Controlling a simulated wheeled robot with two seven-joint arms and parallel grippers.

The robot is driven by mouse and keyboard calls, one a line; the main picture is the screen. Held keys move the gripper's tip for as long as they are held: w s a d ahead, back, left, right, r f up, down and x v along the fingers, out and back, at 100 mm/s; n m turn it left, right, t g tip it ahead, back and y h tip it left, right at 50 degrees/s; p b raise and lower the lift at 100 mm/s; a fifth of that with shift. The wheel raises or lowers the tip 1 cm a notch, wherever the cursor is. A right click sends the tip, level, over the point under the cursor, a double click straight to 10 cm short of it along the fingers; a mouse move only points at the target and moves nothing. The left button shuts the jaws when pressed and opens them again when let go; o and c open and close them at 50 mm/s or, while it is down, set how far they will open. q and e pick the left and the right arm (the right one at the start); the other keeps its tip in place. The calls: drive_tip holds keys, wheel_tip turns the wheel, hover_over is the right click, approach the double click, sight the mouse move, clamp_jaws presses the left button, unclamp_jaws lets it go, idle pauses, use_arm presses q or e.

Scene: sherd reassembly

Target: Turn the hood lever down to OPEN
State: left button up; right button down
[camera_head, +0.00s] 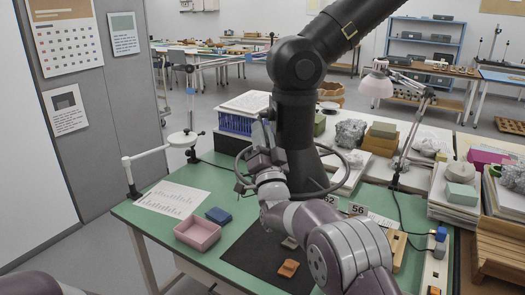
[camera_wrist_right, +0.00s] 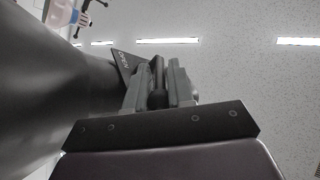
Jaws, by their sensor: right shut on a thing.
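The black hood arm (camera_head: 295,110) rises from the workbench and bends at a round joint. Its dark lever (camera_wrist_right: 158,80) shows in the right wrist view, between the two grey fingers of my right gripper (camera_wrist_right: 158,88). A dark triangular plate (camera_wrist_right: 122,60) with white lettering, which seems to read OPEN, sits just left of the fingers. In the head view my right gripper (camera_head: 260,158) is against the left side of the hood arm, fingers upward. The lever's angle is hard to tell there. My left gripper is out of view.
A lamp (camera_head: 378,85) stands right.

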idle(0.4)
drive_tip(key=c, duration=1.2)
unclamp_jaws()
drive_tip(key=shift+s+f, duration=0.25)
drive_tip(key=shift+f, duration=0.05)
drive_tip(key=s, duration=0.4)
drive_tip(key=s+d+b, duration=0.1)
drive_tip(key=s, duration=0.3)
drive_tip(key=s+b, duration=0.1)
drive_tip(key=s, duration=0.3)
drive_tip(key=shift+s+d, duration=0.2)
